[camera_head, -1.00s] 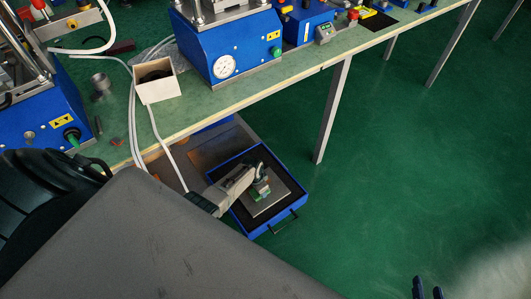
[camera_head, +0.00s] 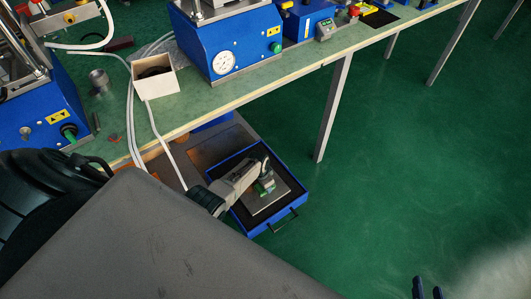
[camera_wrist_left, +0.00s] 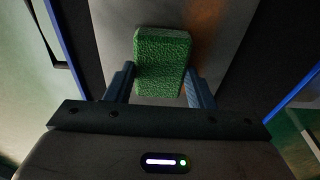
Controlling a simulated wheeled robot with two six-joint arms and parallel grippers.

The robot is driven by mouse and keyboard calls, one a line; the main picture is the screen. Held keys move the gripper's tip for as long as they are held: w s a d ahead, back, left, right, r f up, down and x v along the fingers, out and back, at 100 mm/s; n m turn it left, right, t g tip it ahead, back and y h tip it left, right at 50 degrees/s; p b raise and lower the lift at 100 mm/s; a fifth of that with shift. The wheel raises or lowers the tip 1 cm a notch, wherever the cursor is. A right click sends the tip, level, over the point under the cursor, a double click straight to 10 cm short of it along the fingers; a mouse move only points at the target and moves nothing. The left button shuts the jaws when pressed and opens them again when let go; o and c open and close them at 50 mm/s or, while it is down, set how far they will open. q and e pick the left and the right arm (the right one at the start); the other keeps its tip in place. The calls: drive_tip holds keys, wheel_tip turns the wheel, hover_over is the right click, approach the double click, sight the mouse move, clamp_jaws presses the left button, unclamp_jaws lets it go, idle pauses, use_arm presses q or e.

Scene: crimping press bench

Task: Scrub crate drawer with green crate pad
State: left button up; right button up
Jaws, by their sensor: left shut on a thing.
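The blue drawer (camera_head: 262,228) is pulled out below the bench, with a dark lining and a light grey metal plate (camera_head: 258,206) inside. My left gripper (camera_head: 266,183) is over the plate. In the left wrist view, its fingers (camera_wrist_left: 160,88) are shut on the green pad (camera_wrist_left: 162,52), which lies over the metal surface. The pad is small and partly hidden in the head view. I cannot tell whether it presses on the plate. My right gripper (camera_head: 428,290) shows only its two dark blue fingertips at the bottom edge, apart and empty, over the floor.
The green bench (camera_head: 225,95) runs above the drawer, carrying blue presses (camera_head: 228,38) and an open white box (camera_head: 155,82). White hoses hang over its edge near my left arm. A bench leg (camera_head: 332,115) stands right of the drawer. The floor to the right is clear.

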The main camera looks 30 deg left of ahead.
use_arm(q)
drive_tip(key=shift+w+d+b, duration=0.25)
drive_tip(key=shift+w+b, duration=0.05)
drive_tip(key=shift+w, duration=0.25)
drive_tip(key=shift+w+d+b, duration=0.2)
drive_tip(key=shift+w+b, duration=0.05)
drive_tip(key=shift+w, duration=0.25)
drive_tip(key=shift+s+a+r+p, duration=0.1)
drive_tip(key=shift+s+a+p, duration=0.15)
drive_tip(key=shift+s+p, duration=0.25)
drive_tip(key=shift+s+a+r+p, duration=0.1)
drive_tip(key=shift+s+a+p, duration=0.1)
drive_tip(key=shift+s+p, duration=0.3)
drive_tip(key=shift+s+a+f+p, duration=0.1)
drive_tip(key=shift+s+a+p, duration=0.2)
drive_tip(key=shift+s, duration=0.45)
drive_tip(key=shift+s+a+f+p, duration=0.1)
drive_tip(key=shift+s+a+p, duration=0.25)
drive_tip(key=shift+s, duration=0.45)
drive_tip(key=shift+s+a+f+p, duration=0.1)
drive_tip(key=shift+s+a+p, duration=0.2)
drive_tip(key=shift+s, duration=0.45)
drive_tip(key=o, duration=0.8)
drive_tip(key=shift+f, duration=0.1)
drive_tip(key=shift+o, duration=0.2)
drive_tip(key=shift+r+p, duration=0.35)
drive_tip(key=shift+r, duration=0.1)
drive_tip(key=shift+w, duration=0.1)
